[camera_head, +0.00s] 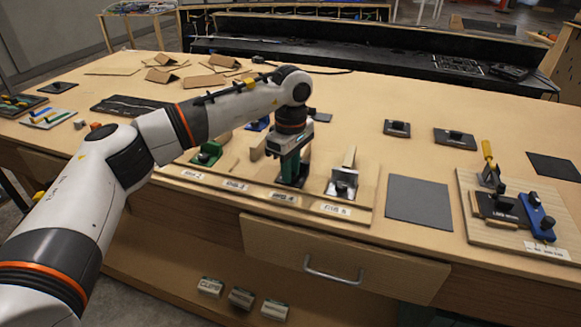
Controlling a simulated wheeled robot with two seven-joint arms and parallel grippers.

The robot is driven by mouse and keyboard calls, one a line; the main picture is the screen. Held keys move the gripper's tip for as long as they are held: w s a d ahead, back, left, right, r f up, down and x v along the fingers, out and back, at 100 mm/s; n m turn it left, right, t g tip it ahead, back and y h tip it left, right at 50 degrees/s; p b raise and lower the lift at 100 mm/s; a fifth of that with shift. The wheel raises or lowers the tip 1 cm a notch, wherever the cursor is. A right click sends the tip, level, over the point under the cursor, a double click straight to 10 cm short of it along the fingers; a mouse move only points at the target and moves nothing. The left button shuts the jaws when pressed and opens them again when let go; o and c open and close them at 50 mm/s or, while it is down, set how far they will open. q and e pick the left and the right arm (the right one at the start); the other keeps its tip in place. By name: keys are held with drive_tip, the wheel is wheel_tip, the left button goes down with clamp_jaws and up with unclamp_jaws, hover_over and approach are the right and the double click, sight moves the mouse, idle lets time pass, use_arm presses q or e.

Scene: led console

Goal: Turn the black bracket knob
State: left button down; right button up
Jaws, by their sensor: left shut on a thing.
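My left arm reaches in from the left, and its gripper (291,168) points down at the wooden board near the table's front edge. The gripper is shut on the knob of the black bracket (291,183), which stands in the row of brackets on the board. The knob itself is mostly hidden by the gripper. A green bracket (207,153) stands to the left of it, and a metal-grey bracket (342,183) stands to the right. My right gripper is not in view.
A grey mat (419,203) lies to the right of the board. Beyond it a second board (468,217) carries a blue part (537,214) and a yellow-handled tool (489,157). Cardboard pieces (163,75) lie at the back left. A drawer with a metal handle (335,272) is below the tabletop.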

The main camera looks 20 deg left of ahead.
use_arm(q)
drive_tip(key=shift+w+r, duration=0.15)
drive_tip(key=shift+r, duration=0.2)
drive_tip(key=c, duration=1.5)
unclamp_jaws()
drive_tip(key=shift+f, duration=0.1)
wheel_tip(320, 180, up, 12)
drive_tip(key=b, duration=0.1)
